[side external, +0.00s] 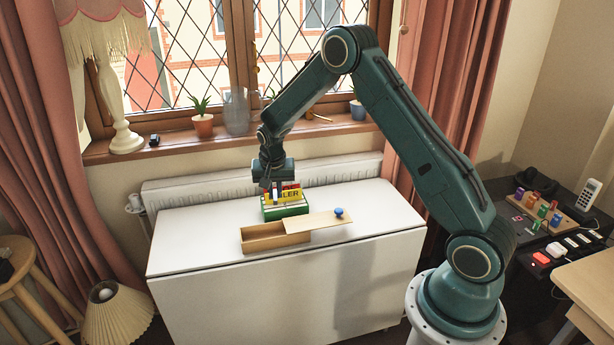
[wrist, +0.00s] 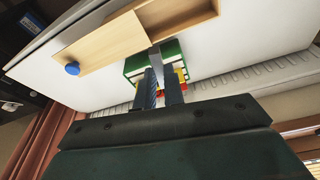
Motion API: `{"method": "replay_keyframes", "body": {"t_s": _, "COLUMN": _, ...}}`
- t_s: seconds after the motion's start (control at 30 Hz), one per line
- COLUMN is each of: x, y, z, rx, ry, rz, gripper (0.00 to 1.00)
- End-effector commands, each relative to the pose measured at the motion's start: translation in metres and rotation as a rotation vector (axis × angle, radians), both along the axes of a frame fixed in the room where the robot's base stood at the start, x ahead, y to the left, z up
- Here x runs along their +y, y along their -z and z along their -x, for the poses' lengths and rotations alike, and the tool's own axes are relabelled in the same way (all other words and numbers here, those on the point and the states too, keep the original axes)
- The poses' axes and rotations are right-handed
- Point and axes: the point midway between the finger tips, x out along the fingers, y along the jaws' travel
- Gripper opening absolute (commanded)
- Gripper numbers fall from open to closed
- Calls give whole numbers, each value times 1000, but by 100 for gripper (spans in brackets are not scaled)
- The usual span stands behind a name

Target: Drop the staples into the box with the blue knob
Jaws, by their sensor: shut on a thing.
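The wooden box (side external: 262,243) stands at the front of the white table. Its lid (side external: 318,224), with the blue knob (side external: 338,212), is slid to the right, so the left part of the box is open. The box (wrist: 190,32) and the blue knob (wrist: 72,69) also show in the wrist view. My gripper (side external: 274,190) is behind the box, over a green container. In the wrist view my gripper (wrist: 160,80) is shut on a thin pale grey strip, apparently the staples (wrist: 157,58). The strip's far end is partly hidden by the fingers.
The green container (side external: 285,211) holds yellow and red pieces with lettering and stands close behind the wooden box. The white table (side external: 190,250) is clear to the left and right. A radiator (side external: 200,192) and window sill lie behind it.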

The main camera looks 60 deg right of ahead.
Motion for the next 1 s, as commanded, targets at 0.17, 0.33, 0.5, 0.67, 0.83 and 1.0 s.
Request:
{"method": "replay_keyframes", "body": {"t_s": 0.17, "x": -1, "y": 24, "z": 1, "rx": 4, "ry": 1, "rz": -1, "gripper": 0}}
{"method": "replay_keyframes", "body": {"t_s": 0.33, "x": -2, "y": 38, "z": 0, "rx": 1, "ry": 1, "rz": 0, "gripper": 0}}
{"method": "replay_keyframes", "body": {"t_s": 0.5, "x": -2, "y": 40, "z": 0, "rx": 1, "ry": 1, "rz": 0, "gripper": 0}}
{"method": "replay_keyframes", "body": {"t_s": 0.67, "x": -2, "y": 42, "z": 0, "rx": 1, "ry": 1, "rz": 0, "gripper": 0}}
{"method": "replay_keyframes", "body": {"t_s": 0.83, "x": -2, "y": 49, "z": 0, "rx": 3, "ry": 1, "rz": -1, "gripper": 0}}
{"method": "replay_keyframes", "body": {"t_s": 1.0, "x": -2, "y": 62, "z": 1, "rx": 3, "ry": 1, "rz": -1, "gripper": 0}}
